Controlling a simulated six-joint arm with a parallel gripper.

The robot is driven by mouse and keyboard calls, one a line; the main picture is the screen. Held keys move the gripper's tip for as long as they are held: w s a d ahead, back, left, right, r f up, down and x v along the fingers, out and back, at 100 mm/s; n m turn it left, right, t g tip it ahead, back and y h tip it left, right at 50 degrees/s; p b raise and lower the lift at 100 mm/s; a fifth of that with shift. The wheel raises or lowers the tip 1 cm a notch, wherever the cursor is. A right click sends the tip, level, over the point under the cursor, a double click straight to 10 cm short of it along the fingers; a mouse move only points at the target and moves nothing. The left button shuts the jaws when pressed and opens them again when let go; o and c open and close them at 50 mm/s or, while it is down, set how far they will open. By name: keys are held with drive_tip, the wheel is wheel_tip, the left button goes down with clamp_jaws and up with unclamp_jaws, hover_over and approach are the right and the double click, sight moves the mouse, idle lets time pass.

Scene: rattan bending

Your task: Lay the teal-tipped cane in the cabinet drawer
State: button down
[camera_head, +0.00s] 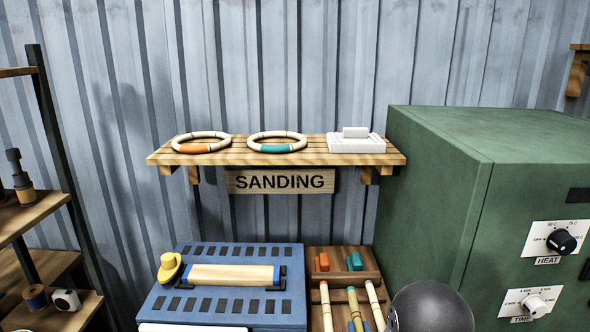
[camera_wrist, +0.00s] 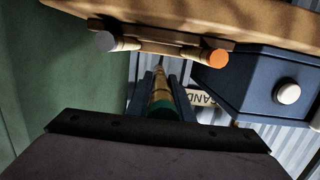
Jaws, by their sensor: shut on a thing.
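In the wrist view my gripper (camera_wrist: 160,82) is shut on a tan cane (camera_wrist: 158,84) with a teal end (camera_wrist: 157,109). The cane lies between the two dark fingers, with its teal end towards the palm; its far end is hard to make out. In the head view I cannot clearly make out the gripper, and a dark grey rounded part of my arm fills the bottom edge. I cannot pick out a cabinet drawer in either view.
A wooden rack (camera_head: 338,280) holds pale canes beside a blue slotted board (camera_head: 231,252). A green cabinet (camera_head: 440,190) with HEAT and TIME knobs stands right. Above, a slatted shelf (camera_head: 236,158) carries two rings. A dark blue body with a white knob (camera_wrist: 287,93) shows in the wrist view.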

drive_tip(key=s+f, duration=0.1)
drive_tip(key=s+f+p, duration=0.1)
drive_tip(key=shift+s+a+f, duration=0.1)
drive_tip(key=shift+a+f, duration=0.05)
drive_tip(key=shift+f, duration=0.15)
drive_tip(key=shift+s+f+p, duration=0.1)
drive_tip(key=shift+s+p, duration=0.15)
drive_tip(key=shift+p, duration=0.1)
drive_tip(key=shift+s+a+p, duration=0.15)
drive_tip(key=shift+p, duration=0.15)
idle(1.0)
